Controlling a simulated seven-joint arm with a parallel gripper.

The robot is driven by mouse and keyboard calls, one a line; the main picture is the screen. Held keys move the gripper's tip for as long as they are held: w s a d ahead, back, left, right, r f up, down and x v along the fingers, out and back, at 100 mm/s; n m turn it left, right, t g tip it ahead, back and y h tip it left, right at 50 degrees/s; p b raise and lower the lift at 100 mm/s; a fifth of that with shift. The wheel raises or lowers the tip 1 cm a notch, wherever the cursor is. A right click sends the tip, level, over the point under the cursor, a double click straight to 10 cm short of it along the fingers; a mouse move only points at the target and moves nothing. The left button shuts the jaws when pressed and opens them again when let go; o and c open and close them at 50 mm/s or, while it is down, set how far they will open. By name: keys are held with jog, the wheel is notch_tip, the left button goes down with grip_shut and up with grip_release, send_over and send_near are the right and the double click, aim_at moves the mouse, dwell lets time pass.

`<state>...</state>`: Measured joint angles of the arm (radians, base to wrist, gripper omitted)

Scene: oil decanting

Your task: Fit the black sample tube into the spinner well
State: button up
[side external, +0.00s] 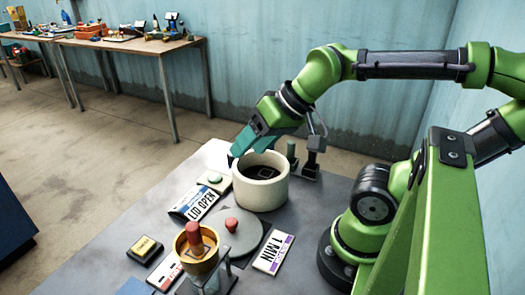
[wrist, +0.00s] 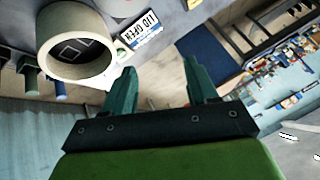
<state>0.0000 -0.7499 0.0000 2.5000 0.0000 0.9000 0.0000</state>
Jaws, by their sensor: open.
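The spinner appears to be a pale round pot (side external: 260,188) with a dark open mouth; a light square outline shows inside it. The pot also shows at upper left in the wrist view (wrist: 110,66). My gripper (side external: 238,152) has teal fingers and hangs just behind and left of the pot's rim. In the wrist view my gripper (wrist: 158,68) has its fingers wide apart with nothing between them. I cannot pick out the black sample tube for certain. A dark upright piece (side external: 314,152) stands behind the pot at right, but I cannot tell what it is.
A grey disc lid (side external: 235,238) with a red knob lies in front of the pot. A gold cup (side external: 187,252) holds a reddish piece. A LID OPEN sign (side external: 200,203) and a 1 MIN sign (side external: 273,253) lie nearby. A green upright piece (side external: 291,150) stands behind the pot.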

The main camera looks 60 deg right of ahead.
dwell(0.5)
jog(key=m+g+h, duration=0.2)
jog(key=m+g, duration=0.3)
jog(key=g, duration=0.2)
send_over(312, 161)
jog(key=d, duration=0.2)
jog(key=f, duration=0.9)
jog(key=w+f, duration=0.1)
jog(key=f, duration=0.3)
jog(key=shift+f, duration=0.3)
jog(key=shift+s+a+f, duration=0.15)
jog(key=shift+a+f, duration=0.05)
jog(key=shift+f, duration=1.15)
jog(key=shift+s+a+f, duration=0.1)
jog(key=shift+a+f, duration=0.05)
jog(key=shift+f, duration=1.15)
grip_shut()
